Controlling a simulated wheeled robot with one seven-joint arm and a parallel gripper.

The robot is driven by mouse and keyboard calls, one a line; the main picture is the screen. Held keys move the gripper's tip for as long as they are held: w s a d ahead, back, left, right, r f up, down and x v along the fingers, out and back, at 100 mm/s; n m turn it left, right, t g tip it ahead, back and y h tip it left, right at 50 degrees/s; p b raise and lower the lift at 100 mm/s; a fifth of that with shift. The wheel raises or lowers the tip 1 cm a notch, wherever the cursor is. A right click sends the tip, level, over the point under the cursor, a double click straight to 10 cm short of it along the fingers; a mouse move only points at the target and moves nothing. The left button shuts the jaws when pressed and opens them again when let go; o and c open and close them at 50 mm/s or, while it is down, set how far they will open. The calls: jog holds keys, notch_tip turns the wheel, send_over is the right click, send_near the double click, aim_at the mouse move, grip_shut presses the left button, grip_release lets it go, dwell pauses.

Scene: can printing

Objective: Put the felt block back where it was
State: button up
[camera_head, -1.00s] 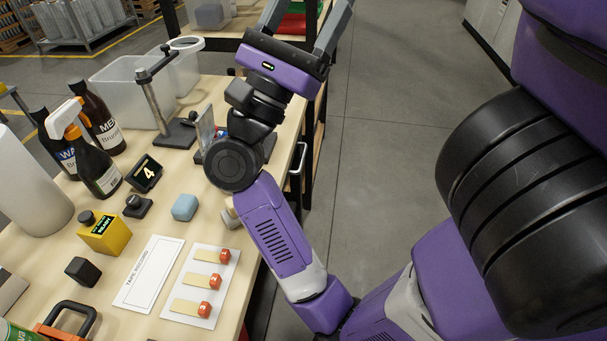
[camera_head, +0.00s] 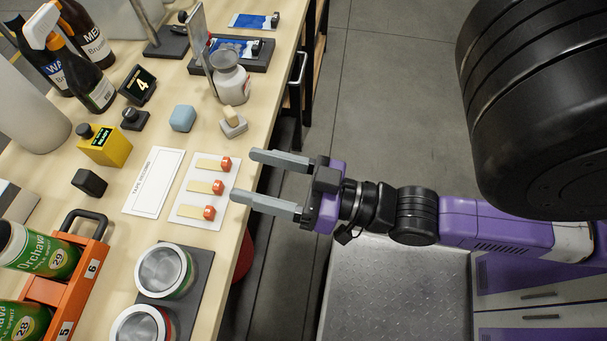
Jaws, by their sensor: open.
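I cannot tell for sure which item is the felt block. A pale blue rounded block (camera_head: 182,118) stands alone on the wooden table. A small tan block (camera_head: 231,115) sits on a light grey base (camera_head: 234,127) near the table's right edge. A black block (camera_head: 89,183) stands further left. My gripper (camera_head: 243,176) is open and empty. Its two grey fingers point left over the table's right edge, just right of a white card (camera_head: 184,212) with three red-ended tan strips. It is apart from all three blocks.
A white jar (camera_head: 231,82) stands behind the tan block. A paper sheet (camera_head: 153,181) and a yellow box (camera_head: 105,146) lie left of the card. Two lidded cans (camera_head: 165,271) stand on a dark mat in front, beside an orange can carrier (camera_head: 72,262). Bottles stand at the far left.

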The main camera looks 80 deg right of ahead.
jog(key=s+a+f+n+g, duration=0.2)
jog(key=s+a+f+g, duration=0.2)
jog(key=s+f, duration=0.3)
jog(key=shift+s+n+y, duration=0.3)
jog(key=shift+s+n, duration=0.1)
jog(key=shift+a, duration=0.1)
